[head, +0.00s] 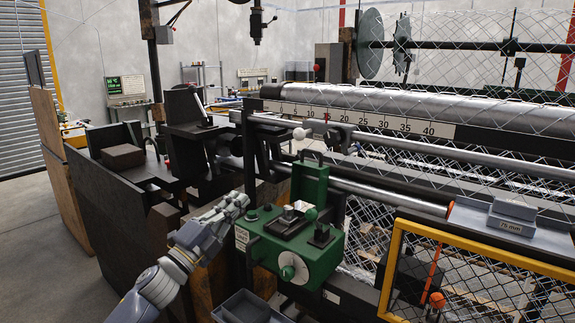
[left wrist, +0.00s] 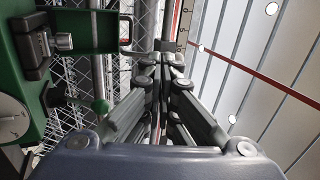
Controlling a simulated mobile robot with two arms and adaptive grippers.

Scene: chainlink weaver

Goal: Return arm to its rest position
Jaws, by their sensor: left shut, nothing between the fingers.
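My left arm (head: 160,285) comes in from the lower left of the head view. Its gripper (head: 238,200) is shut and empty, just left of the green control box (head: 318,255) of the weaver. In the left wrist view the gripper (left wrist: 165,65) has its fingers together with nothing between them. The green box (left wrist: 68,105) shows there at the left. I cannot tell whether the gripper touches the box. My right gripper is not in view.
A yellow-framed mesh guard (head: 480,257) stands at right, and a dark panel (head: 115,225) at left. Open floor (head: 40,235) lies far left.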

